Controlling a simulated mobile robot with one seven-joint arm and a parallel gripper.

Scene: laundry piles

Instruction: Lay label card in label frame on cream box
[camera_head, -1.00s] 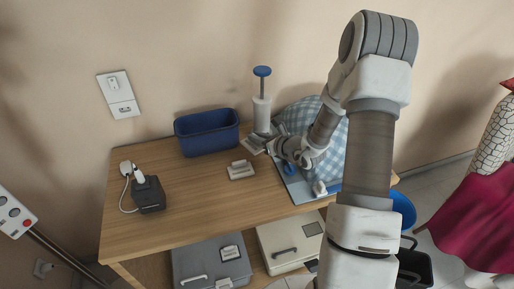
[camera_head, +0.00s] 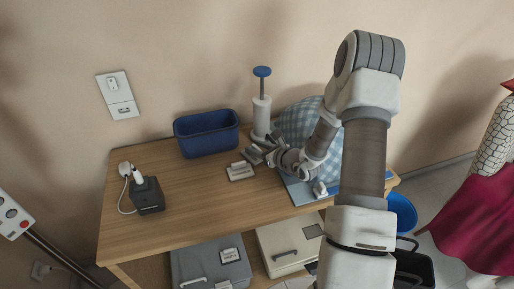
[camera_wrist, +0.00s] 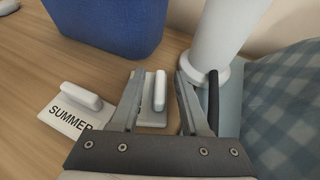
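Two white label cards with raised grips lie on the table. One card (camera_head: 240,172) reads "SUMMER" in the wrist view (camera_wrist: 66,118). The other card (camera_wrist: 152,117) is behind it toward the white pump bottle, its text hidden. My gripper (camera_wrist: 160,82) is open and empty, its fingers on either side of this second card's grip; I cannot tell whether they touch it. In the head view my gripper (camera_head: 260,151) mostly covers that card. The cream box (camera_head: 282,243) is below the table, with a dark square, apparently the label frame (camera_head: 313,231), on its lid.
A blue bin (camera_head: 207,134) and a white pump bottle (camera_head: 261,115) stand behind the cards. Checkered cloth (camera_head: 302,122) is right of my gripper. A black charger block (camera_head: 148,195) is at left. A grey box (camera_head: 205,262) with a label is under the table.

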